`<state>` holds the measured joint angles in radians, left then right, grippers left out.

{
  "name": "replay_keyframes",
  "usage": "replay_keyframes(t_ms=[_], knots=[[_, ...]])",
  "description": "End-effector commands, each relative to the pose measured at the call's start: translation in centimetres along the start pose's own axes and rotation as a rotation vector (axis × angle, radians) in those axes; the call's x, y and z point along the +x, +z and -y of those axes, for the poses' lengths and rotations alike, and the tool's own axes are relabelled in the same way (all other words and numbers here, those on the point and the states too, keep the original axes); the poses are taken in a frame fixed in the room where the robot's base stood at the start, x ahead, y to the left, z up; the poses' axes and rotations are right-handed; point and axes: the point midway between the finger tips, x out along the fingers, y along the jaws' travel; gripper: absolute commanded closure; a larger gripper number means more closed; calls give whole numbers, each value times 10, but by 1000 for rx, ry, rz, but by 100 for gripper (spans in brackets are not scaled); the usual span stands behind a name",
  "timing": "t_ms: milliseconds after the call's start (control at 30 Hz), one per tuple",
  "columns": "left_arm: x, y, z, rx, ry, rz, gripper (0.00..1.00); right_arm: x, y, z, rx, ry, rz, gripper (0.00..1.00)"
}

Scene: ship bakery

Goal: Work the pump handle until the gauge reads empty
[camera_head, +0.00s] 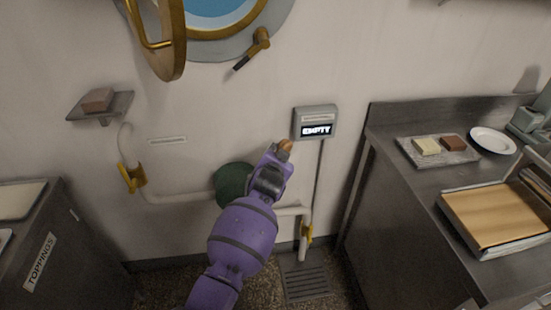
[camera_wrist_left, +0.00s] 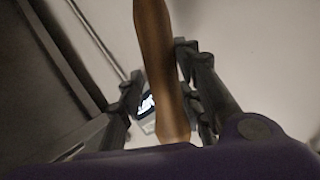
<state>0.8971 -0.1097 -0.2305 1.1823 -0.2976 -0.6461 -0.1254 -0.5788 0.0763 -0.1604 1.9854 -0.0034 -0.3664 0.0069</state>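The gauge (camera_head: 315,122) on the wall reads EMPTY in lit letters; its display (camera_wrist_left: 146,104) also shows, blurred, in the left wrist view. The pump is a dark green round body (camera_head: 230,184) on white wall piping, partly hidden by my arm. Its brown wooden handle (camera_wrist_left: 155,60) runs between the fingers of my left gripper (camera_wrist_left: 160,75), which appear to touch it on both sides. In the head view only the handle's tip (camera_head: 286,146) shows beyond my left gripper (camera_head: 276,160). My right gripper is not in view.
Yellow valve levers (camera_head: 132,178) sit on the piping. A small shelf (camera_head: 100,107) holds a brown block. A steel counter (camera_head: 395,160) with trays stands right, and a toppings cabinet (camera_head: 75,235) left. A brass porthole (camera_head: 170,45) is above. A floor grate (camera_head: 305,283) lies below.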

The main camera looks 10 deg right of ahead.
Motion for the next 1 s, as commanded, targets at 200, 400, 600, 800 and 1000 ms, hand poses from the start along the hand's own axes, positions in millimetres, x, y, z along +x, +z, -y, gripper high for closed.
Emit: replay_keyframes(t_ms=[200,400,600,800,1000], knots=[[0,0,-1,-1,1,0,57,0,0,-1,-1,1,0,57],[-2,1,1,0,-2,0,57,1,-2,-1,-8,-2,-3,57],[-21,1,1,-1,-3,0,57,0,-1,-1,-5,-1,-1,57],[-59,1,0,-1,-2,0,57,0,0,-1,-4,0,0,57],[-95,1,-1,-1,0,0,57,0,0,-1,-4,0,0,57]])
